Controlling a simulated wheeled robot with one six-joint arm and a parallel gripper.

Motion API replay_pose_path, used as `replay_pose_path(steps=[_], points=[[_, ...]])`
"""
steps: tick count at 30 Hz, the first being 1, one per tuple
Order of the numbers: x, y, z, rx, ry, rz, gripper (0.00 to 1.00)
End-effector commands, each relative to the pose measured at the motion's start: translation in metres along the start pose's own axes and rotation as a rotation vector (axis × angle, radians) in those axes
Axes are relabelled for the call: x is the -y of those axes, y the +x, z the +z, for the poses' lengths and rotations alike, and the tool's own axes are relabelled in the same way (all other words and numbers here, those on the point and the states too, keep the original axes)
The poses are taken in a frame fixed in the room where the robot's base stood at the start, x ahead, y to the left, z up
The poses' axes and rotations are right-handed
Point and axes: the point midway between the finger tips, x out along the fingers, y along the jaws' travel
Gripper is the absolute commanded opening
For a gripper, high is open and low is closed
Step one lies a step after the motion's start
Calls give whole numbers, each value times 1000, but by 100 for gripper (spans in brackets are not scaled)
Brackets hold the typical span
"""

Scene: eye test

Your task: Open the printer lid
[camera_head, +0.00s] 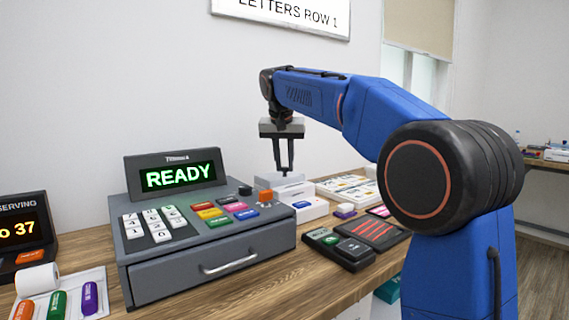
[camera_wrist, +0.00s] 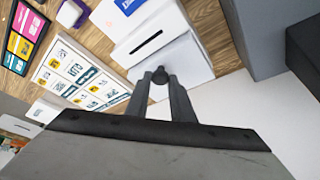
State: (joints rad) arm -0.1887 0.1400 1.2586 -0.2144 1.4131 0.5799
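The printer (camera_head: 308,209) is a white box with a blue label, behind and right of the grey cash register. In the wrist view the printer (camera_wrist: 146,24) shows a dark slot. Its pale lid (camera_wrist: 200,70) lies beyond the slot and carries a small dark round knob (camera_wrist: 160,77). My gripper (camera_head: 284,170) points down over the printer's back part. In the wrist view my gripper (camera_wrist: 160,83) has one finger on each side of the knob, with no clear gap seen. The lid looks down; its hinge is hidden.
The grey cash register (camera_head: 200,225) with a READY display stands close at the left. A card terminal (camera_head: 338,248) lies in front of the printer. A purple-topped block (camera_head: 345,211) and a sheet of cards (camera_head: 348,186) lie to the right. The wall is close behind.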

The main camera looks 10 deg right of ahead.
Motion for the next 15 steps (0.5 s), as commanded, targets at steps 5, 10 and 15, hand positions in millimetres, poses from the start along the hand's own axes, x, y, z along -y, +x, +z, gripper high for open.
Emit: replay_pose_path(steps=[5, 10, 15], points=[[0, 0, 0, 4, -2, 3, 0], [4, -2, -6, 36, -15, 34, 0], [9, -4, -12, 88, -35, 82, 0]])
